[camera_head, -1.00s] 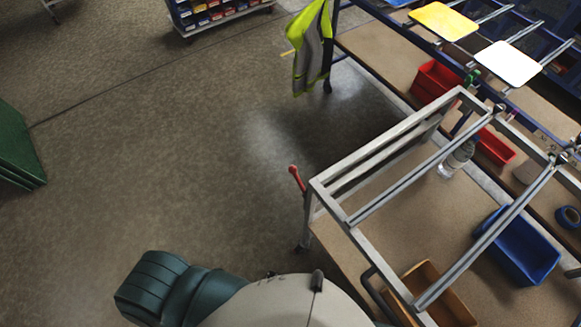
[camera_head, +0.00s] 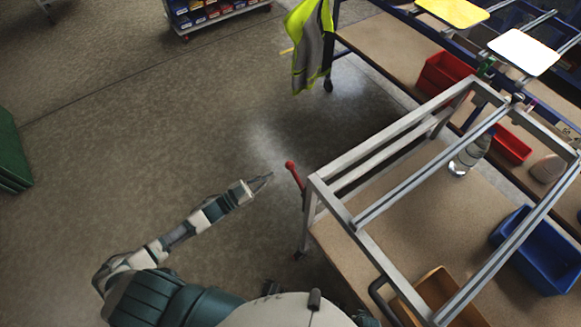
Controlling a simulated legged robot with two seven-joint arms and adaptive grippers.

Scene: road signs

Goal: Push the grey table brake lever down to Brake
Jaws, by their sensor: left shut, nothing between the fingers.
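The grey table (camera_head: 318,185) stands at the right, with a grey metal frame over a brown top. Its brake lever (camera_head: 294,175) has a red knob and handle and sticks up, leaning slightly left, at the table's left corner. My left gripper (camera_head: 267,179) is shut and empty. Its tip points right, just left of the lever in the picture, with a small gap between them. How far apart they are in depth is hard to tell. No writing by the lever can be read. My right gripper is not in view.
A blue bin (camera_head: 538,252), an orange bin (camera_head: 440,292) and a clear bottle (camera_head: 470,152) are on the tabletop. A yellow-green vest (camera_head: 311,45) hangs behind. The floor (camera_head: 130,150) left of the table is clear.

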